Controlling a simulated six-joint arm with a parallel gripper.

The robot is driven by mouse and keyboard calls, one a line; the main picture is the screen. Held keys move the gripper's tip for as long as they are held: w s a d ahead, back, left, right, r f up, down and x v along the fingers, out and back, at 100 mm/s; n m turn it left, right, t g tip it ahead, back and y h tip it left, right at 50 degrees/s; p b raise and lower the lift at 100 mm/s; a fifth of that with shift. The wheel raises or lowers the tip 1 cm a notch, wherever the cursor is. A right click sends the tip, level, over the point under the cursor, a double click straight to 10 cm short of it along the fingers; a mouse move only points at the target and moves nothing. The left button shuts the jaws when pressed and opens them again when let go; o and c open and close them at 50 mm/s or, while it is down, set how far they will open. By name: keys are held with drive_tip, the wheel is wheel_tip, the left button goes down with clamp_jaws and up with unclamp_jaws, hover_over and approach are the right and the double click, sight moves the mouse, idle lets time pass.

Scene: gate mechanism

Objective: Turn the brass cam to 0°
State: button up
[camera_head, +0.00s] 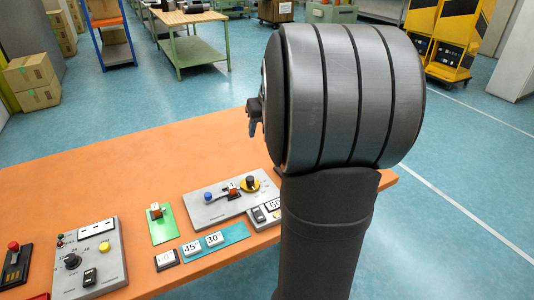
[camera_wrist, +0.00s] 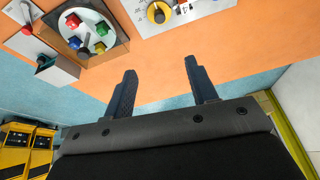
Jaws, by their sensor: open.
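The brass cam (camera_head: 250,184) is a yellow disc with a black knob on the right part of a grey plate (camera_head: 215,212). The same plate carries a blue knob (camera_head: 208,196) and a small red block (camera_head: 233,189) by a dark slot. My gripper (camera_wrist: 160,67) is open and empty, its two dark fingers apart from the cam. In the head view my arm hides most of the gripper.
A grey control box (camera_head: 90,255) stands left on the orange table (camera_head: 110,190). In the wrist view, a round tray (camera_wrist: 72,28) holds coloured blocks.

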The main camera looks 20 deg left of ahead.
drive_tip(key=w+a+f+m+g+h, duration=0.1)
drive_tip(key=w+a+f+m+g, duration=0.1)
drive_tip(key=w+a+f+m, duration=0.4)
drive_tip(key=m+g+h, duration=0.1)
drive_tip(key=m+h, duration=0.1)
drive_tip(key=m, duration=0.7)
hover_over(250, 178)
wheel_tip(250, 178, down, 4)
wheel_tip(250, 178, down, 18)
drive_tip(key=shift+r, duration=0.25)
drive_tip(key=c, duration=1)
